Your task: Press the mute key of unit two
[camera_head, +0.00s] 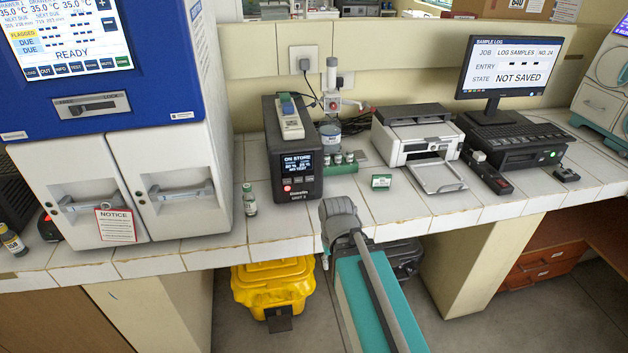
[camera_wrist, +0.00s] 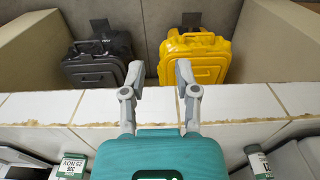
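A black unit (camera_head: 297,155) stands on the white tiled counter in the head view. Its front has a small lit screen, a row of small keys (camera_head: 305,183) and a red-lit spot at the left. The lettering below the keys is too small to read surely, and I cannot tell which key is mute. My gripper (camera_wrist: 159,76) shows in the wrist view with its two grey fingers spread and nothing between them. It is over the counter's front edge, apart from the unit. Its fingers are not clear in the head view.
A handheld device (camera_head: 290,118) lies on top of the unit. A printer (camera_head: 416,136) is farther right. A yellow bin (camera_head: 273,285) is below the counter.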

